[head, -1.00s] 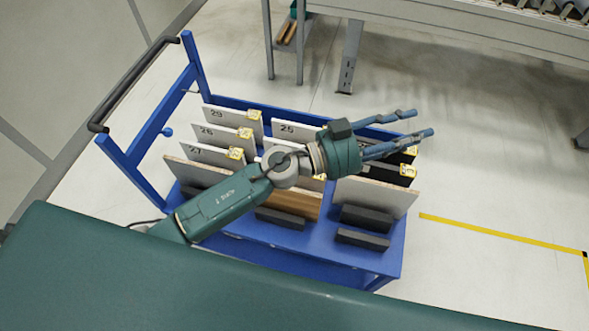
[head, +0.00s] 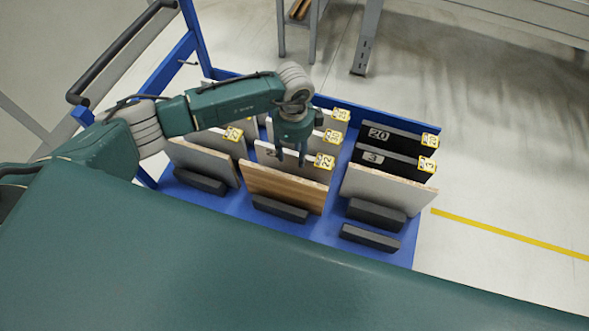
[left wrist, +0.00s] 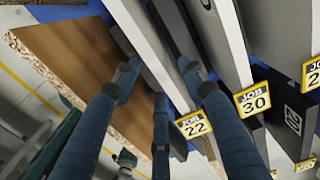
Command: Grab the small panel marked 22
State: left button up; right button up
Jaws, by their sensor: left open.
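The small panel marked 22 (head: 315,174) is pale and stands upright in the cart's middle column, just behind a brown wood-grain panel (head: 283,187). Its yellow tag is at its right end, and it reads JOB 22 in the left wrist view (left wrist: 193,125). My left gripper (head: 291,157) points down over this panel, its fingertips at about the top edge. In the left wrist view the open fingers (left wrist: 160,75) spread around the pale panel's edge; contact cannot be told. The fingers hide part of the panel. My right gripper is not in view.
A blue cart (head: 330,232) holds the panels in three columns. Black panels marked 20 (head: 392,137) and 3 (head: 391,159) stand to the right. The JOB 30 tag (left wrist: 254,100) is close behind panel 22. Dark blocks (head: 280,208) sit in front.

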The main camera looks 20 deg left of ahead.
aim_at(294, 165)
pick_arm(q)
notch_tip(294, 165, down, 2)
jog(key=shift+f+b, duration=0.25)
jog(key=shift+b, duration=0.3)
notch_tip(294, 165, down, 5)
jog(key=b, duration=0.4)
jog(key=shift+r, duration=0.15)
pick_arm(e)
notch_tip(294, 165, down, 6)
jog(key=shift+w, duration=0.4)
pick_arm(q)
jog(key=shift+c, duration=0.3)
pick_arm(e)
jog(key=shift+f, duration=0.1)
pick_arm(q)
jog(key=shift+d, duration=0.1)
grip_shut()
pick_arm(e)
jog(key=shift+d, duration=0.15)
